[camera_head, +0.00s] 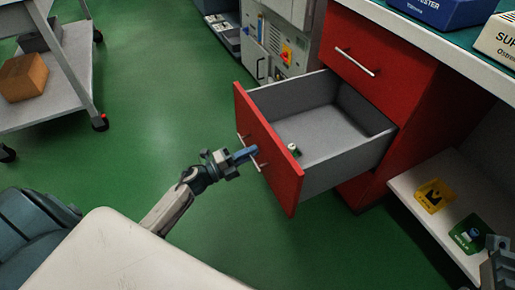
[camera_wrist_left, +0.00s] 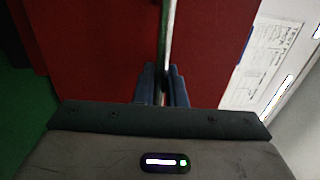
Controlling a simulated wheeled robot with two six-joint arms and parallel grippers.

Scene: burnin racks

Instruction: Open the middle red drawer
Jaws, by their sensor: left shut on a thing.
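The red drawer below the top one is pulled far out; its red front (camera_head: 270,150) faces left and its grey inside is open to view. Its metal bar handle (camera_head: 243,142) is on the front. My left gripper (camera_head: 246,155) is shut on this handle. In the left wrist view the handle (camera_wrist_left: 167,40) runs upright between the blue fingers (camera_wrist_left: 161,86), against the red front (camera_wrist_left: 100,50). My right gripper (camera_head: 497,262) shows only in part at the lower right corner; its fingers are not clear.
A small white and green item (camera_head: 293,149) lies in the drawer. The top red drawer (camera_head: 365,48) is shut. A low shelf (camera_head: 405,190) holds a yellow card and a green one. A cart (camera_head: 75,75) with a brown box stands at left. Green floor (camera_head: 165,110) is clear between.

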